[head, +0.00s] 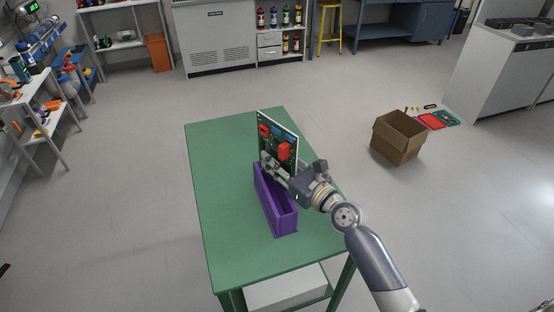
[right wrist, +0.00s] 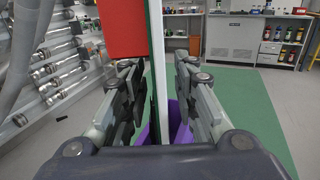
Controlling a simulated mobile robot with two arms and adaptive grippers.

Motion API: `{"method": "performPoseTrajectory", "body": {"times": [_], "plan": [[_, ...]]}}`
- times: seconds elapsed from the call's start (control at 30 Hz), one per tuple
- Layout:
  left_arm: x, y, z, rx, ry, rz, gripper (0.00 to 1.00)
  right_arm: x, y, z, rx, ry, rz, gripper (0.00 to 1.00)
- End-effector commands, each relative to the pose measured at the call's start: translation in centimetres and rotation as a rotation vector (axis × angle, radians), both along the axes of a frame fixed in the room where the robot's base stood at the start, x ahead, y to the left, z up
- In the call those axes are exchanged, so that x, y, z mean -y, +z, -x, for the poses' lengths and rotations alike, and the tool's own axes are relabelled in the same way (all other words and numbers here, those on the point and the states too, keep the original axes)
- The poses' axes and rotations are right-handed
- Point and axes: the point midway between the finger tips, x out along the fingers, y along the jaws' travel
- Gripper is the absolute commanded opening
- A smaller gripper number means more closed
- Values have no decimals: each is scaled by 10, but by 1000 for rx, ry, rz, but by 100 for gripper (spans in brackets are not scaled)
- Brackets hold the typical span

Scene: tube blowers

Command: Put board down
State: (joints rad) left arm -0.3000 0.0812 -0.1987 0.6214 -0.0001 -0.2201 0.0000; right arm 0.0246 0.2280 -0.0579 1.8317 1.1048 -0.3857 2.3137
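The green circuit board (head: 268,142) with red and blue parts stands upright at the far end of the purple open box (head: 285,222). Its lower part is hidden by my right gripper and the box. My right gripper (head: 277,172) reaches in from the right at the board's lower part. In the right wrist view the board (right wrist: 158,70) shows edge-on between the fingers, with a visible gap to the right finger; contact with the left finger is unclear. The purple box (right wrist: 174,118) shows below. My left gripper is not in view.
The box stands on a green table (head: 220,200), with clear top to its left and in front. A cardboard box (head: 399,140) is on the floor at right, beside red and green items (head: 432,121). Shelves and cabinets line the walls.

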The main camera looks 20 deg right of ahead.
Motion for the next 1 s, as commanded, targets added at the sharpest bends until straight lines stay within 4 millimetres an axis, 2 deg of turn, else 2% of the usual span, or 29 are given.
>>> {"method": "performPoseTrajectory", "body": {"times": [0.13, 0.23, 0.7, 1.0], "plan": [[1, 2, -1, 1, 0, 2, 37, 1, 4, 1, 0, 0, 0, 27], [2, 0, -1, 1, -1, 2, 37, 5, 1, 12, -1, -1, -1, 27], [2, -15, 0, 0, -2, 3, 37, 39, -1, 92, -1, 0, 2, 27], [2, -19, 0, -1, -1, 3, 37, 48, 2, 110, 1, 0, 1, 27]]}}
